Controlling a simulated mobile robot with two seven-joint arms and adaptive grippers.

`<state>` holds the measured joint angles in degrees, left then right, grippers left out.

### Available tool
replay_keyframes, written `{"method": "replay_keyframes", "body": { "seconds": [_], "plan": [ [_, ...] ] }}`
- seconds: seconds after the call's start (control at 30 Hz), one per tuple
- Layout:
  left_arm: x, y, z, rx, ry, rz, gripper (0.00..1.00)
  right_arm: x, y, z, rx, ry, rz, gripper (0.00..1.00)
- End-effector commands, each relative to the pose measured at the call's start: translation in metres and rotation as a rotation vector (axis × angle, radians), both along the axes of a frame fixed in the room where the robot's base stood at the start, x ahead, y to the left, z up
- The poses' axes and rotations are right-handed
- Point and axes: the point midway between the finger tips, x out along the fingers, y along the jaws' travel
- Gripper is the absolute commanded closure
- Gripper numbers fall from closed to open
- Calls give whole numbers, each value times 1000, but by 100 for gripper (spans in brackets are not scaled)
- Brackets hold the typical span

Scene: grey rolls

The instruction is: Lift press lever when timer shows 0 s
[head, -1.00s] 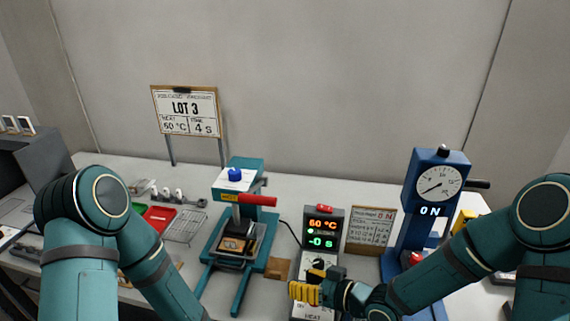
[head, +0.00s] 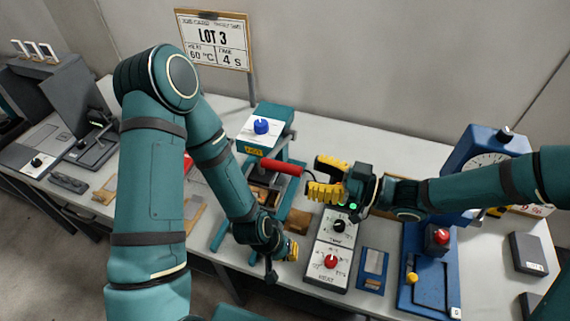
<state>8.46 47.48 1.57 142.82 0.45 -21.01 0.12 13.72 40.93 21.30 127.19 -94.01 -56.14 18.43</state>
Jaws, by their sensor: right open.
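The teal heat press (head: 272,118) stands at the centre with a blue knob on top, and its red lever handle (head: 282,167) points right. My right gripper (head: 318,178) is open, its yellow fingers just right of the handle's tip. I cannot tell if they touch it. The control box (head: 331,245) shows its timer and heat dials. Its timer display is hidden behind my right gripper, apart from a little green glow. My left gripper (head: 285,255) is low, in front of the press and left of the control box. Its opening is unclear.
A sign (head: 214,42) reads LOT 3, 60 °C, 4 s. A blue gauge press (head: 433,262) with a red button stands right. A small blue plate (head: 373,270) lies beside the control box. My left arm covers much of the bench's left part.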

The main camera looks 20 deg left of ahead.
Motion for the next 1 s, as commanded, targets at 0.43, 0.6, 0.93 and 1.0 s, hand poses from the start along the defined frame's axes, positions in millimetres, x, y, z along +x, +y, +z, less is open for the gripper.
{"method": "replay_keyframes", "body": {
  "seconds": [0.43,0.6,0.93,1.0],
  "plan": [
    [0,0,2,-1,0,0,100,2,67,0,0,0,0,46],
    [0,0,2,-1,-1,-1,100,2,73,0,0,0,0,46],
    [0,0,2,-1,0,0,100,3,72,0,-1,0,-1,78],
    [0,0,2,-1,-1,0,100,3,72,0,-1,0,-1,100]
  ]
}}
